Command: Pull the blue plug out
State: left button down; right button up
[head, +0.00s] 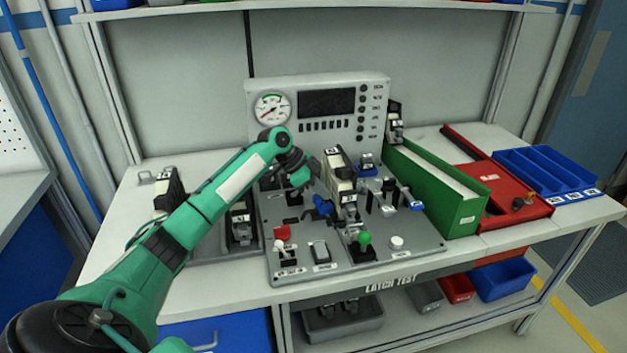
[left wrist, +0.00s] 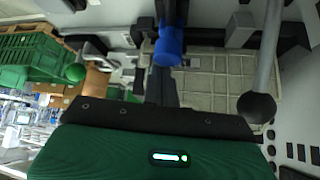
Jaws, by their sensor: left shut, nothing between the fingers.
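The blue plug (head: 322,206) shows in the head view at the left side of an upright white and black module (head: 338,170) on the grey test panel. In the left wrist view a blue cylindrical piece (left wrist: 168,45), which looks like this plug, stands in front of a pale ribbed block. My left gripper (head: 310,184) is close to the plug, above and left of it in the head view. Its dark fingers (left wrist: 162,88) are shut and empty, just short of the blue piece in the wrist picture; contact cannot be told. My right gripper is not in view.
A green-knobbed lever (head: 364,240), a red switch (head: 282,232) and several small fittings crowd the panel (head: 300,268). A gauge console (head: 310,85) stands behind. A green bin (head: 440,190) stands right of the panel. A black ball-ended lever (left wrist: 256,106) is near the gripper.

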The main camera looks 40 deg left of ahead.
aim_at(316, 199)
pick_arm(q)
jog(key=shift+w+d+f, duration=0.1)
jog(key=shift+w+f, duration=0.05)
jog(key=shift+f, duration=0.1)
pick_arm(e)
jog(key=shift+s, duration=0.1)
pick_arm(q)
jog(key=shift+s+a, duration=0.35)
jog(key=shift+s, duration=0.1)
jog(key=shift+s+a+p, duration=0.4)
jog(key=shift+s+a, duration=0.25)
jog(key=shift+s, duration=0.15)
jog(key=shift+s+a, duration=0.1)
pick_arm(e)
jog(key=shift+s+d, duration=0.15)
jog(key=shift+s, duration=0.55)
